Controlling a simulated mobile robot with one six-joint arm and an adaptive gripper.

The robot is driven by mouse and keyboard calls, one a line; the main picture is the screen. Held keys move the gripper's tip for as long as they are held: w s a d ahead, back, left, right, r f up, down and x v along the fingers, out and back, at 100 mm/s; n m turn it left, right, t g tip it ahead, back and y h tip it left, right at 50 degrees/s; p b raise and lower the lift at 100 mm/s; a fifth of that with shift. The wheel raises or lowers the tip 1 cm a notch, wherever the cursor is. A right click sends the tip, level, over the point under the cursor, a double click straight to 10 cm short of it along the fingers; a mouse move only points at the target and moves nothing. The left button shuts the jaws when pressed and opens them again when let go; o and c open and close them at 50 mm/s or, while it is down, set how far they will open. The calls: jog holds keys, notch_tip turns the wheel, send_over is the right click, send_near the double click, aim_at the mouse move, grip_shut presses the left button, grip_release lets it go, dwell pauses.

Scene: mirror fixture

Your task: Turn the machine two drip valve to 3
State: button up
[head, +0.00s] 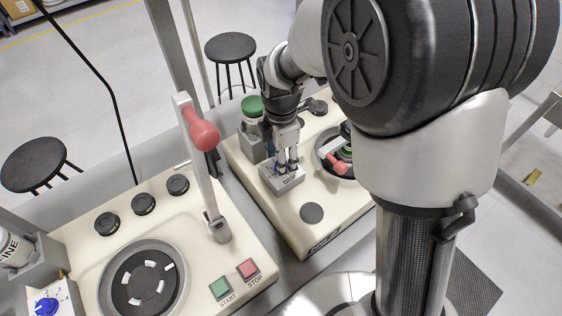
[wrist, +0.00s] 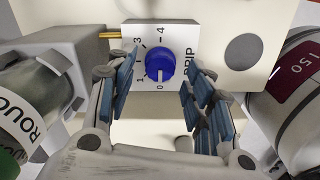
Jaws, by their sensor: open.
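The drip valve is a blue knob (wrist: 159,66) on a white dial plate marked DRIP (wrist: 182,38). Its white mark appears to point down toward 0; 3 is at the upper left and 4 at the top. In the head view the grey DRIP box (head: 284,180) sits on the right machine, with the knob mostly hidden by the fingers. My gripper (head: 287,165) is over the box, pointing down. In the wrist view its blue-padded fingers (wrist: 160,92) are open, one on each side of the knob, with gaps between pads and knob.
In the head view a red-handled lever (head: 203,135) rises from the left machine. A polishing bowl (head: 322,150) lies right of my gripper.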

jog(key=shift+f, duration=0.65)
jog(key=shift+c, duration=0.5)
jog(key=c, duration=1)
